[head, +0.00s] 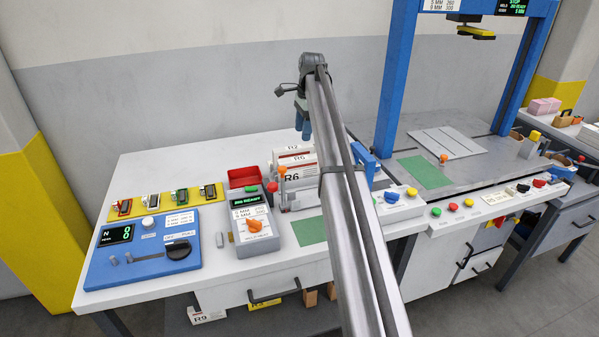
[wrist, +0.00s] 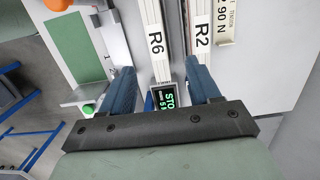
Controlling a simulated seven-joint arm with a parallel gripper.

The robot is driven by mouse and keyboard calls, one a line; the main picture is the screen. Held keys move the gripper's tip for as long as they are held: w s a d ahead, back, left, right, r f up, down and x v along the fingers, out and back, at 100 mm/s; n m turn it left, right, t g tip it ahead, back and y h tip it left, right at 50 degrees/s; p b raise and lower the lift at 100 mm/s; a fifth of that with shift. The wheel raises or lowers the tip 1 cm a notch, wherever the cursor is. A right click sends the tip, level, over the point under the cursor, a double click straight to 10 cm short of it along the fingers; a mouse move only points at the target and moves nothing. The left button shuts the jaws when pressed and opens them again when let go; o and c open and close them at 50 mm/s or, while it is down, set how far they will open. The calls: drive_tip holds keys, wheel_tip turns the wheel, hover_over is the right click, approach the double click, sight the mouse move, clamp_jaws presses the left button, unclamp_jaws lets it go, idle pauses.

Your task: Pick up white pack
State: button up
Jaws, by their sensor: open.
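White packs with red bands and black labels stand side by side at the middle of the bench. The front one is the R6 pack (head: 293,181) and the R2 pack (head: 289,151) is behind it. In the wrist view the R6 pack (wrist: 155,45) shows as a narrow strip, with the R2 pack (wrist: 202,28) to its right. My gripper (head: 304,118) is above the packs, its blue fingers pointing down. In the wrist view my gripper (wrist: 158,72) is open, the R6 strip in line with its gap. I see no contact. My arm hides part of the packs' right side.
An orange-knobbed grey device (head: 254,236) and a red tray (head: 248,177) stand left of the packs. A blue control box (head: 143,247) is farther left. A blue upright frame (head: 400,75) rises at the right. Green mats (head: 311,231) lie on the bench.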

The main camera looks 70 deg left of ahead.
sight(300, 158)
drive_tip(key=f, duration=0.5)
drive_tip(key=s+f, duration=0.1)
drive_tip(key=f, duration=0.2)
drive_tip(key=shift+s+d+f, duration=0.15)
drive_tip(key=shift+s+f, duration=0.05)
drive_tip(key=shift+f, duration=1.1)
drive_tip(key=shift+s+d+f, duration=0.15)
drive_tip(key=shift+f, duration=1.15)
clamp_jaws()
